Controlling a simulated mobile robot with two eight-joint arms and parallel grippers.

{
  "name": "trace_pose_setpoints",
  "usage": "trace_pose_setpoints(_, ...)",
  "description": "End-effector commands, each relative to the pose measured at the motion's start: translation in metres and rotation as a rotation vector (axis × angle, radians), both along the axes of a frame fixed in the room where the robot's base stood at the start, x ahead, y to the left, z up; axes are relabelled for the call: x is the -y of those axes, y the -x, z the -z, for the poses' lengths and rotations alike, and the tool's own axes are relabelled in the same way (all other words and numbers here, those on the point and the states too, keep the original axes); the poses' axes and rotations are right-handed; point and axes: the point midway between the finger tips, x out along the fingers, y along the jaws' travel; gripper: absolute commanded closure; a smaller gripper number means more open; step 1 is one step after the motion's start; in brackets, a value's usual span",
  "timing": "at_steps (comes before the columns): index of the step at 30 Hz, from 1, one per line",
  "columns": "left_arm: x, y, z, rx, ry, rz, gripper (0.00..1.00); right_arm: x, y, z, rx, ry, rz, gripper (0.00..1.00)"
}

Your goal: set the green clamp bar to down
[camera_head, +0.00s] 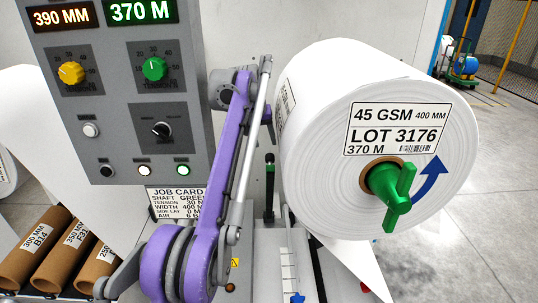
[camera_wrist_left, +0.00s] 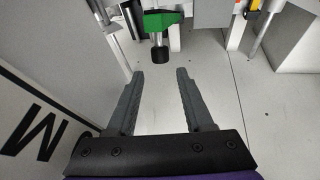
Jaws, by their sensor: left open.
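The green clamp bar (camera_head: 270,184) shows in the head view as a narrow upright green strip with a black knob on top, in the gap left of the paper roll. In the left wrist view the green part (camera_wrist_left: 163,20) is at the top, with a metal rod and black knob (camera_wrist_left: 160,53) pointing towards me. My left gripper (camera_wrist_left: 160,74) is open and empty; the knob lies ahead of its fingertips, between them in the picture and apart from them. In the head view my purple arm links hide most of that gripper. My right gripper is not in view.
A large white roll (camera_head: 350,90) with a green handle (camera_head: 393,190) and blue arrow stands close at right. A grey control panel (camera_head: 120,80) hangs at upper left, above a job card (camera_head: 178,200). Cardboard cores (camera_head: 65,250) lie at lower left.

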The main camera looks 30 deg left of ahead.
Motion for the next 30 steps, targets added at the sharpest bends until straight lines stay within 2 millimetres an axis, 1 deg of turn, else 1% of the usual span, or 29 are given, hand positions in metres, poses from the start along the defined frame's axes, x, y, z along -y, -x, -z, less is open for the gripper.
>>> trace_pose_setpoints(1,0.0,-0.004,0.014,-0.003,0.0,0.001,0.48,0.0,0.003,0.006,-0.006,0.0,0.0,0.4)
trace_pose_setpoints(3,-0.001,-0.01,0.027,-0.002,0.0,0.001,0.48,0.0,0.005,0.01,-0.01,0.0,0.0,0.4)
trace_pose_setpoints(9,-0.001,-0.025,0.058,-0.002,-0.001,0.002,0.48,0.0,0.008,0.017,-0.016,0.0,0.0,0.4)
trace_pose_setpoints(12,-0.001,-0.03,0.068,-0.002,0.0,0.002,0.48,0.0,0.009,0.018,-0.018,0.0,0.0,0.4)
trace_pose_setpoints(18,-0.002,-0.034,0.075,-0.001,0.0,0.001,0.48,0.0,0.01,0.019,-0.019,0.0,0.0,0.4)
trace_pose_setpoints(25,-0.002,-0.034,0.075,0.0,0.0,0.001,0.48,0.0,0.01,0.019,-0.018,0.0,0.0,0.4)
trace_pose_setpoints(29,-0.002,-0.034,0.075,0.0,0.0,0.001,0.72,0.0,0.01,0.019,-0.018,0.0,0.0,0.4)
trace_pose_setpoints(30,-0.002,-0.034,0.075,0.0,0.0,0.001,0.79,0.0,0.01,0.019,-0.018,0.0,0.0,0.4)
